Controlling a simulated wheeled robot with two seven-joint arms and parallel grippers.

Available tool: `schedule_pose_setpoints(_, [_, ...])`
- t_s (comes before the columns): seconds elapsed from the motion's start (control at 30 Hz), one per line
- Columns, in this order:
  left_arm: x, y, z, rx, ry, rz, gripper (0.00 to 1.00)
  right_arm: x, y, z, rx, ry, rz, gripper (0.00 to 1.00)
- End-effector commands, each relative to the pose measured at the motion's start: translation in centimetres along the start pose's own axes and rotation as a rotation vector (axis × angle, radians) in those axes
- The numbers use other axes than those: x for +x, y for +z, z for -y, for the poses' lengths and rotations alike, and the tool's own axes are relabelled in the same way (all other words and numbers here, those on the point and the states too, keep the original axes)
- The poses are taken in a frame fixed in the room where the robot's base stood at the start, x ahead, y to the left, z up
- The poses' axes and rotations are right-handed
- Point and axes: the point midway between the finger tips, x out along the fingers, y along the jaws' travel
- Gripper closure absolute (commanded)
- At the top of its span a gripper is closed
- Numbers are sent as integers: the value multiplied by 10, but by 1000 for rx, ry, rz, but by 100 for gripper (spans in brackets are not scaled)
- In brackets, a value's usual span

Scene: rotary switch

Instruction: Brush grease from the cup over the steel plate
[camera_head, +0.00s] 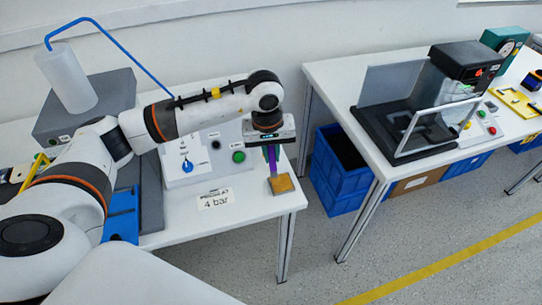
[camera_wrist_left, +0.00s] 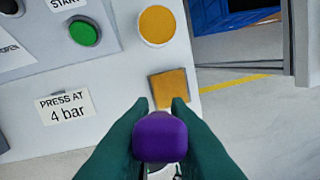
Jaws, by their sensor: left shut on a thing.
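My left gripper (camera_head: 270,147) is shut on a purple brush handle (camera_wrist_left: 160,136), pointing down near the right end of the left table. In the head view the purple handle (camera_head: 272,160) ends just over the small square plate (camera_head: 281,185). The plate (camera_wrist_left: 173,87) looks orange-brown in the wrist view and lies just beyond the handle. The bristles are not clearly visible, so I cannot tell whether they touch the plate. A round cup (camera_wrist_left: 157,25) with orange grease stands beyond the plate in the wrist view. My right gripper is not in view.
A control box (camera_head: 205,150) with a blue knob (camera_head: 187,166) and green button (camera_head: 238,156) stands left of the gripper. A "4 bar" sign (camera_head: 215,199) lies in front of it. The table edge is close to the plate. Blue crates (camera_head: 338,170) stand under the right table.

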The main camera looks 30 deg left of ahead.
Motion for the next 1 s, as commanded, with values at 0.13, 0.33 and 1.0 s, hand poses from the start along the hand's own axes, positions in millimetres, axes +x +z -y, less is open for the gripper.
schedule_pose_setpoints(0.13, [-17, 1, 1, -4, 0, 1, 100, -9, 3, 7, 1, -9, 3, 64])
schedule_pose_setpoints(0.33, [-34, 2, 2, -12, 0, 2, 100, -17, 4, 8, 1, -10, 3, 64])
schedule_pose_setpoints(1.0, [-45, 2, 3, -17, 1, 2, 100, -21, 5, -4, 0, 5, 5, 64])
